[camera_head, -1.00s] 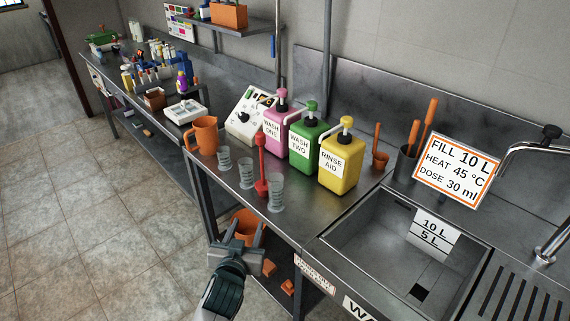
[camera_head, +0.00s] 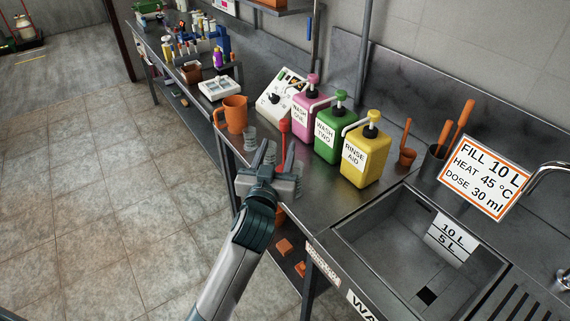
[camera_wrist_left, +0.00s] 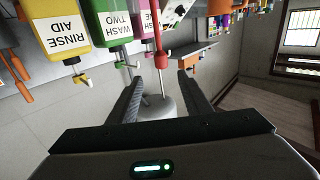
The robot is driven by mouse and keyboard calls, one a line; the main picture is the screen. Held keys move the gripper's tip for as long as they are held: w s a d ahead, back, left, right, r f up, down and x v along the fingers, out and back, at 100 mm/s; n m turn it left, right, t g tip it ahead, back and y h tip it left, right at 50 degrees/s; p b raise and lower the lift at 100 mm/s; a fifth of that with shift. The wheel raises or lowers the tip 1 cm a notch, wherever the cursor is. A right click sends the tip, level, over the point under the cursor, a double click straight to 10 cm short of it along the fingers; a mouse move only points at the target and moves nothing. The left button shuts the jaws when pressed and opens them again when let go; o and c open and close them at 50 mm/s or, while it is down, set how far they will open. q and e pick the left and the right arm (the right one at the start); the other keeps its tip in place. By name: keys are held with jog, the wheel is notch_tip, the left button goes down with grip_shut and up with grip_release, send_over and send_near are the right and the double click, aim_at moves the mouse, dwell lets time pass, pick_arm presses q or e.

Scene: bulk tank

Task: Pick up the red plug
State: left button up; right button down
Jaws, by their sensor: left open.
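The red plug (camera_head: 284,137) stands upright on the steel counter, a thin red stem with a wider top. Its lower part is hidden behind my left gripper in the head view. My left gripper (camera_head: 275,150) is open, its two fingers pointing at the plug. In the left wrist view, which is upside down, the red plug (camera_wrist_left: 158,38) shows beyond and between the open fingers (camera_wrist_left: 160,85). I cannot tell how far it is from the fingertips. My right gripper is not in view.
Pink (camera_head: 309,108), green (camera_head: 331,130) and yellow (camera_head: 367,155) pump bottles stand behind and right of the plug. An orange jug (camera_head: 232,114) and a clear beaker (camera_head: 249,138) stand left. The sink (camera_head: 420,250) is at the right.

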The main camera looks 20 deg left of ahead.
aim_at(284, 126)
pick_arm(q)
jog(key=w+p, duration=0.1)
jog(key=w, duration=0.2)
jog(key=w+a+p, duration=0.1)
jog(key=w, duration=0.2)
jog(key=w+p, duration=0.1)
jog(key=w, duration=0.2)
jog(key=shift+w+a, duration=0.2)
jog(key=shift+w, duration=0.5)
jog(key=shift+w, duration=0.1)
jog(key=shift+w+a+p, duration=0.15)
jog(key=shift+w+p, duration=0.4)
jog(key=shift+p, duration=0.15)
jog(key=w, duration=0.1)
jog(key=w+p, duration=0.1)
jog(key=w, duration=0.1)
jog(key=shift+w+a+f, duration=0.2)
jog(key=shift+w+a, duration=0.1)
jog(key=shift+w, duration=0.1)
grip_shut()
